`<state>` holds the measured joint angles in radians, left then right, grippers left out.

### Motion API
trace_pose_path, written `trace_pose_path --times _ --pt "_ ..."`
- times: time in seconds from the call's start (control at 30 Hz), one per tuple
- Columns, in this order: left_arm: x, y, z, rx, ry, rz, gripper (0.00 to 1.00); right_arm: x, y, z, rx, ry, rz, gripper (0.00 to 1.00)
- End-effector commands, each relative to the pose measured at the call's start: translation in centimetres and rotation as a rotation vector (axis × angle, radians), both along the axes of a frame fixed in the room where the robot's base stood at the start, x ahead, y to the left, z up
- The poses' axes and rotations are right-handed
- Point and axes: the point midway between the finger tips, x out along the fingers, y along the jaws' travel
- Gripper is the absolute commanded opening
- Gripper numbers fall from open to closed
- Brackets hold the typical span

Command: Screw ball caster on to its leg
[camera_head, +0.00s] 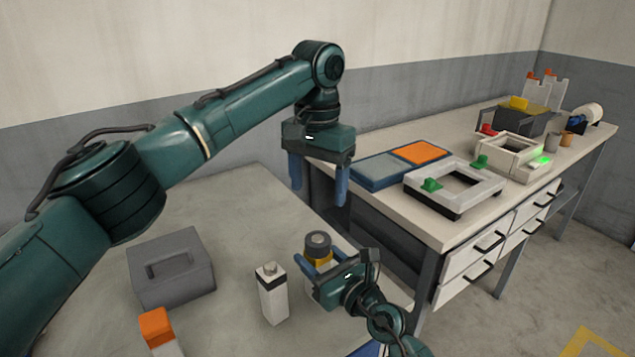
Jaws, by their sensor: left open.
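A short cylinder with a dark grey round top and a yellow band (318,244) stands at the table's right side; I cannot tell whether it is the ball caster, its leg or both joined. My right gripper (316,264) is at it, with blue fingers on either side, seemingly closed on it below the top. The gripper hides its lower part. A white square post with a dark band and small grey top (271,296) stands upright just left of that gripper. My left gripper (318,184) is open and empty, fingers pointing down, above and behind the cylinder.
A grey box with a handle slot (170,266) and an orange-topped white block (157,328) are on the near table (235,225). A long bench (440,222) at the right holds a blue-and-orange tray (400,167), a white frame (453,190) and bins. The table's middle is clear.

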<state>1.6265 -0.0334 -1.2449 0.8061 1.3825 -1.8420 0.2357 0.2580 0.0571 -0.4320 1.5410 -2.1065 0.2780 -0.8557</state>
Motion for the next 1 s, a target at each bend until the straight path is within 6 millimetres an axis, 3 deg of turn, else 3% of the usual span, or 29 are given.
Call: trace_pose_path --times 0.13,0.47,1.0 --pt "0.0 0.0 0.0 0.0 0.0 0.0 0.7 0.0 0.0 0.0 0.0 0.0 0.0 0.61" --pt "0.0 0.0 0.1 0.0 0.0 0.0 0.7 -0.6 -0.4 0.0 -0.001 0.001 -0.001 0.61" --pt "0.0 0.0 0.1 0.0 0.0 0.0 0.7 -9.0 -6.8 -0.2 -0.002 0.001 0.0 0.61"
